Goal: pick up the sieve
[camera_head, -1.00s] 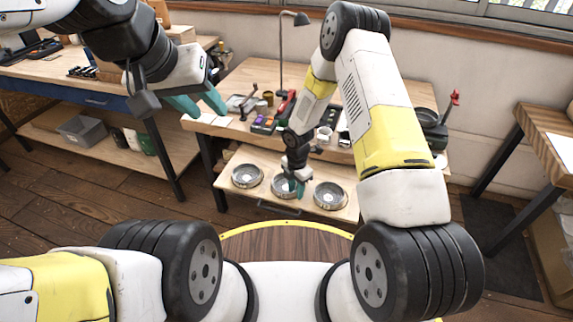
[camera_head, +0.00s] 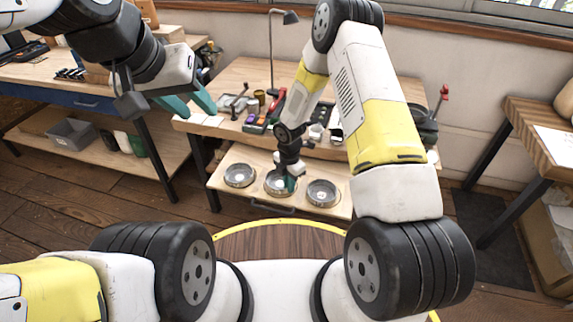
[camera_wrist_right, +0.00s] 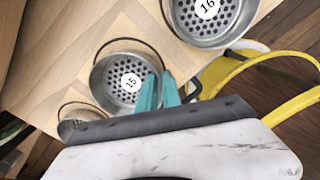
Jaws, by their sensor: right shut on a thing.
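Three round metal sieves with perforated bottoms sit in a row on a pale wooden board below the bench: a left one (camera_head: 239,175), a middle one (camera_head: 276,186) and a right one (camera_head: 321,193). My right gripper (camera_head: 291,184) is at the right side of the middle sieve. In the right wrist view, the teal fingers (camera_wrist_right: 159,92) are shut on the rim of the sieve marked 15 (camera_wrist_right: 117,82), near its wire handle. The sieve marked 16 (camera_wrist_right: 212,18) is beside it. My left gripper (camera_head: 190,103) is open and empty, left of the bench.
The wooden bench (camera_head: 222,122) behind the sieves carries small tools, cups and a lamp (camera_head: 272,50). Another bench (camera_head: 40,66) stands at the left, with a grey bin (camera_head: 70,134) on its lower shelf. A wooden table (camera_head: 545,135) stands at the right.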

